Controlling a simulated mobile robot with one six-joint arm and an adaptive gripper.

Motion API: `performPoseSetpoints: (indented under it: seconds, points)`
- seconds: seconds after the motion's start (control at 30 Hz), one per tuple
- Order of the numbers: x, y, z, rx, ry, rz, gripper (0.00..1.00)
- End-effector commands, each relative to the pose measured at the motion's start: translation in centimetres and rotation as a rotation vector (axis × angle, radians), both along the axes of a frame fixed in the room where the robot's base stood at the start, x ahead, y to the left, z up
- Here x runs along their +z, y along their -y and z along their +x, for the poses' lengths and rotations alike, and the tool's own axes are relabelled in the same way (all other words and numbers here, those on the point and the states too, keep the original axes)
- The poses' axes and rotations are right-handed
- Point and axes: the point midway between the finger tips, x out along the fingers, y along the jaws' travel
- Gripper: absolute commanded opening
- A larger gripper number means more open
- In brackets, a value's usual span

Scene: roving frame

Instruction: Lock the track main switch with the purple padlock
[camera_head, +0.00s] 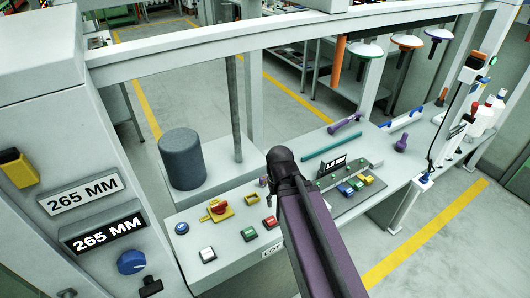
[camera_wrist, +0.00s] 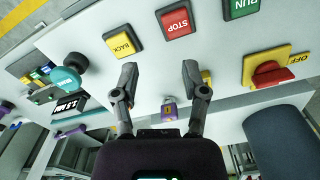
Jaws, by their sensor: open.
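The purple padlock (camera_wrist: 168,111) sits on the pale control desk. In the wrist view it shows between my finger links, below the fingertips, with a gap on both sides. In the head view only a small purple part (camera_head: 263,181) shows beside my gripper. My gripper (camera_wrist: 160,73) is open and empty over the desk, near the padlock; in the head view it is the dark end (camera_head: 270,197) of my arm. The main switch (camera_head: 217,208) has a red handle on a yellow plate. It also shows in the wrist view (camera_wrist: 272,75), with an OFF label beside it.
Red STOP (camera_wrist: 176,22), yellow BACK (camera_wrist: 122,41) and green RUN (camera_wrist: 240,7) buttons lie near my fingers. A small yellow item (camera_head: 251,199) lies between switch and gripper. A dark grey cylinder (camera_head: 181,160) stands behind the switch. A post (camera_head: 234,108) rises behind the desk.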

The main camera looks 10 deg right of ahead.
Motion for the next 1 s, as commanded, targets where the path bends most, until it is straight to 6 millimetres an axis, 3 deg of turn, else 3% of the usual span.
performPoseSetpoints:
  seconds: [0.33,0.43,0.47,0.57,0.67,1.0]
  points:
    - [0.0,0.0,0.0,0.000,0.000,0.000,0.57]
    - [0.1,0.0,0.1,0.002,0.000,0.000,0.84]
    - [0.1,0.0,0.3,0.004,0.000,0.000,0.89]
    - [0.5,0.0,1.4,0.020,0.000,0.000,0.89]
    - [1.2,0.0,3.5,0.054,0.000,0.000,0.89]
    - [4.4,-0.5,13.4,0.249,0.001,0.001,0.89]
